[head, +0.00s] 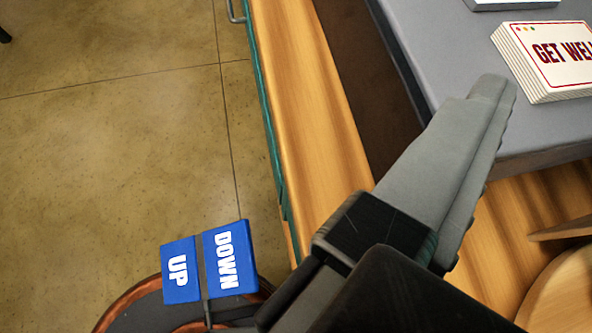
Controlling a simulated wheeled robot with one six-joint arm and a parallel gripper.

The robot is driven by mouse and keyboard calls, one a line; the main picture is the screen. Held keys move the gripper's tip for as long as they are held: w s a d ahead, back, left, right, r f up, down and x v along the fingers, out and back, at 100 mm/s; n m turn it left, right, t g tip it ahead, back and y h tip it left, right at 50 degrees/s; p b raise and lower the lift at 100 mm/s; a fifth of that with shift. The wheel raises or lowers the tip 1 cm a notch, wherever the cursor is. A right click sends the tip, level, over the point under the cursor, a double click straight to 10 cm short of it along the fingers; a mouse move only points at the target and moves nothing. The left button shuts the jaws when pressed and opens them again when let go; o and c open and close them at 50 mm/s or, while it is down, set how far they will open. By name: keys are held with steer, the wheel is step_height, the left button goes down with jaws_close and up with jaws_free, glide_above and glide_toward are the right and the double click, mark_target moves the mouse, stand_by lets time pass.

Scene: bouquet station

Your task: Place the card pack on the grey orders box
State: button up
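The card pack (548,62) is a white stack with dark red "GET WELL" lettering, cut off by the right edge. It lies flat on a raised grey surface (440,40) at the upper right. No orders lettering shows on that surface, so I cannot tell if it is the grey orders box. My gripper (492,88) points up and right, its grey fingers together with no gap and nothing between them. Its tips appear just left of the pack in the picture, apart from it.
A wooden counter (310,90) with a green edge runs beside the grey surface. A grey item (512,4) is cut off at the top right. A round wooden piece (565,295) is at the lower right. Open floor (110,130) fills the left.

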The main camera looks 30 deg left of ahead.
steer(key=s+m+t, duration=0.1)
steer(key=s+f+m, duration=0.1)
steer(key=s, duration=0.1)
steer(key=s+f+m+t, duration=0.1)
steer(key=s+m, duration=0.1)
steer(key=shift+t, duration=0.3)
